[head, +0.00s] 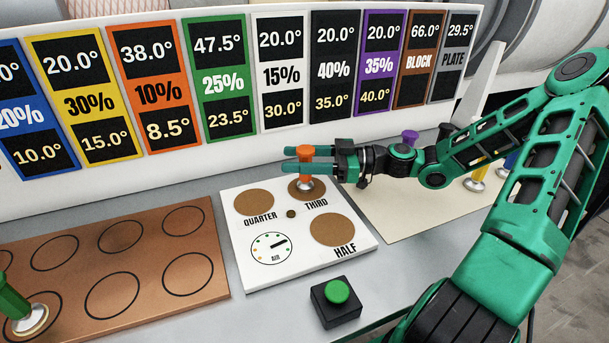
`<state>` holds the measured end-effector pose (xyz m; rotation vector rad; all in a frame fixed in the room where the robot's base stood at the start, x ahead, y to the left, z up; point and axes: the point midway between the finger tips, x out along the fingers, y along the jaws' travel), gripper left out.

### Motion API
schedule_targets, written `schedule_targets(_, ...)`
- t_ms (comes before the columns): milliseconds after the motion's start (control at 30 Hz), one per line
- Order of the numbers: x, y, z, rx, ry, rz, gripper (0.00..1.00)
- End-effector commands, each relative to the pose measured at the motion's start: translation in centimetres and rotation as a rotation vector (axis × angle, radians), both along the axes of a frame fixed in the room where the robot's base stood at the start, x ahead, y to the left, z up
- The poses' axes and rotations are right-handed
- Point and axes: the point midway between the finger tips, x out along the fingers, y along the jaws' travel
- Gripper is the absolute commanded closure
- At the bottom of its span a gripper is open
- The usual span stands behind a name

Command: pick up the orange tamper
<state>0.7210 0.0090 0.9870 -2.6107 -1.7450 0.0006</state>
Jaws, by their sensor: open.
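The orange tamper (306,184) stands upright on the brown round pad labelled THIRD, on the white plate (249,212). It has an orange top and a silvery foot. My gripper (292,160) reaches in from the right, level with the tamper's upper part. Its green fingers are open, one on the far side of the tamper and one on the near side. The near finger crosses in front of the tamper just below its orange top, and I cannot tell whether either finger touches it.
A green button on a black box (335,301) stands in front of the white plate. A brown board (125,268) with ringed spots and a green tamper (14,306) is at left. Purple (410,138) and yellow (477,170) tampers stand near my arm. A label panel (240,150) stands behind.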

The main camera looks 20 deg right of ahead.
Motion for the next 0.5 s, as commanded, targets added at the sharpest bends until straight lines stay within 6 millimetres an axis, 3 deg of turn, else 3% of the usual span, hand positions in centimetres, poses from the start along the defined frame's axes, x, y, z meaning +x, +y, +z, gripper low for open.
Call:
schedule_targets(133,0.5,1.4,0.0,-0.001,0.001,0.002,0.54)
schedule_targets(400,0.6,1.7,0.0,-0.001,0.001,0.000,0.54)
schedule_targets(500,0.6,1.6,0.0,-0.001,0.001,0.000,0.75)
